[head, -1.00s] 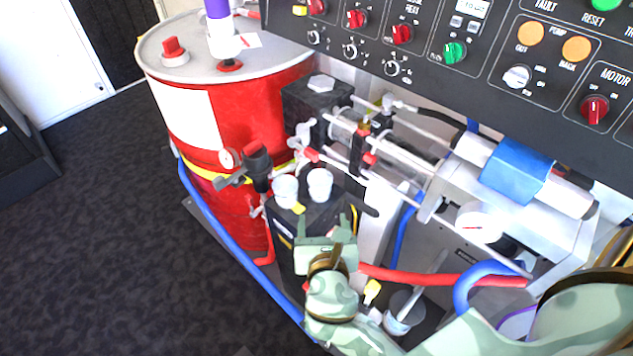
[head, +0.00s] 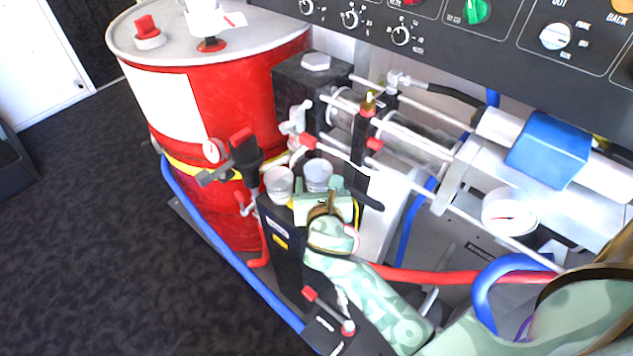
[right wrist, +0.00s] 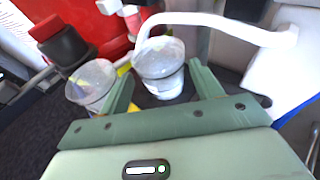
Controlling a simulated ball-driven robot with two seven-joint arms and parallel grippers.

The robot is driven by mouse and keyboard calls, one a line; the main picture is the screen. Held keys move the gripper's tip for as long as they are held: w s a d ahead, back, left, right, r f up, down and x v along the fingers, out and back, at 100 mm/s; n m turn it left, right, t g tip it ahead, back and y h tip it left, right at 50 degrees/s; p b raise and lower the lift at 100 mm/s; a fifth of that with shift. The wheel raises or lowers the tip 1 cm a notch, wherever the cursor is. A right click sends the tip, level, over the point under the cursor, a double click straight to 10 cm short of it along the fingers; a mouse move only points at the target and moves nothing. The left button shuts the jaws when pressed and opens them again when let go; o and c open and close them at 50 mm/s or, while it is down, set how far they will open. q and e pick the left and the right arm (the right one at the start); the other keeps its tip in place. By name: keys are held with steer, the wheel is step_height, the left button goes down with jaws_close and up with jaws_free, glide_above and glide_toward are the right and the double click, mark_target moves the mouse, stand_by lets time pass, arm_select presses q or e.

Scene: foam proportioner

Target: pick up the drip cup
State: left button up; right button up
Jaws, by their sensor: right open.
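Two small clear cups stand side by side on top of a black block (head: 287,245) in the head view: a left cup (head: 279,180) and a right cup (head: 318,172). They look alike, and I cannot tell from looks which is the drip cup. My right gripper (head: 316,190) is open, just in front of the right cup. In the right wrist view the right cup (right wrist: 162,65) lies in line with the gap between the fingers (right wrist: 162,84), and the left cup (right wrist: 90,82) is outside the left finger. My left gripper is not in view.
A red drum (head: 215,100) stands behind on the left. A black valve with a red top (head: 243,150) is left of the cups. A white tube (right wrist: 215,20) arches over the right cup in the wrist view. Clear cylinders and a red hose (head: 450,276) crowd the right.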

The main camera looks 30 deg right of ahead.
mark_target(319, 184)
steer(key=b+x, duration=0.1)
steer(key=x, duration=0.3)
steer(key=shift+f+b, duration=0.4)
steer(key=shift+f, duration=0.05)
steer(key=shift+r, duration=0.2)
steer(key=shift+c, duration=0.4)
steer(key=c, duration=0.6)
steer(key=shift+c, duration=0.2)
